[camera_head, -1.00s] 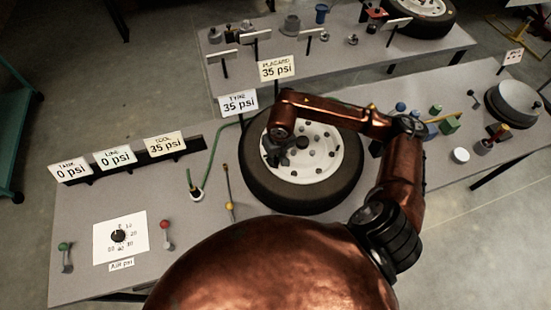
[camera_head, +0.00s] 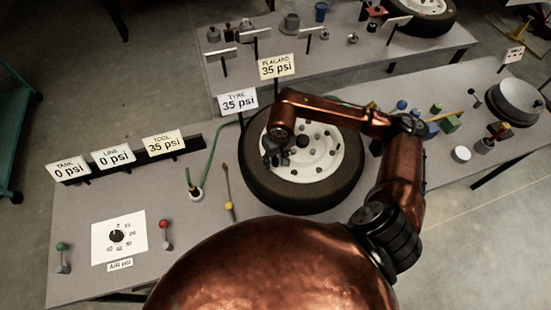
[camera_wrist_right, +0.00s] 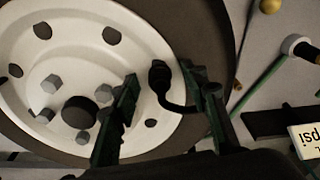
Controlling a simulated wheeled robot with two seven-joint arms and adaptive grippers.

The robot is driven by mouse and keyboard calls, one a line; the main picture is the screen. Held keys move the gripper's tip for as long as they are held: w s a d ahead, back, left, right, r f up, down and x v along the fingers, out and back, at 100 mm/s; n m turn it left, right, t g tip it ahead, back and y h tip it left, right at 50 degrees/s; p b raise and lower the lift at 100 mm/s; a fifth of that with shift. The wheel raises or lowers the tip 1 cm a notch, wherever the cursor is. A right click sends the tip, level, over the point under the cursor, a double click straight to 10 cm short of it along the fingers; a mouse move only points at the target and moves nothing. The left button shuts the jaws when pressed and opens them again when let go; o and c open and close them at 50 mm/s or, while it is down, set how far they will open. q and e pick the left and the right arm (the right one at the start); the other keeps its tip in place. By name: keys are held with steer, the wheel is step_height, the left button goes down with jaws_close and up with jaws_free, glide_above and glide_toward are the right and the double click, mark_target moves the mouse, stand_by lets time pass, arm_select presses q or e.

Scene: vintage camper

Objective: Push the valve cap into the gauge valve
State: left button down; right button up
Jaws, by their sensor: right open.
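My right gripper (camera_head: 276,153) is over the left part of the wheel's white rim (camera_head: 325,172). In the right wrist view my right gripper (camera_wrist_right: 160,79) is open, its two fingers apart. A small black knob-like piece (camera_wrist_right: 160,75) with a curved black strap or stem shows between the fingers, and the stem runs toward the right finger. I cannot tell if this piece is the valve cap or the valve, nor whether a finger touches it. In the head view the gripper hides this spot. My left gripper is not in view.
The black tyre (camera_head: 262,190) lies flat on the grey bench (camera_head: 180,243). A green hose (camera_head: 214,148), a dial card (camera_head: 105,247), small levers and several psi signs are on the left. Blocks and a dark-rimmed drum (camera_head: 517,100) are on the right.

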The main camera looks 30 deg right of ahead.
steer(key=shift+r, duration=0.1)
step_height(320, 180, up, 12)
steer(key=s, duration=0.1)
steer(key=shift+s, duration=0.25)
stand_by(0.6)
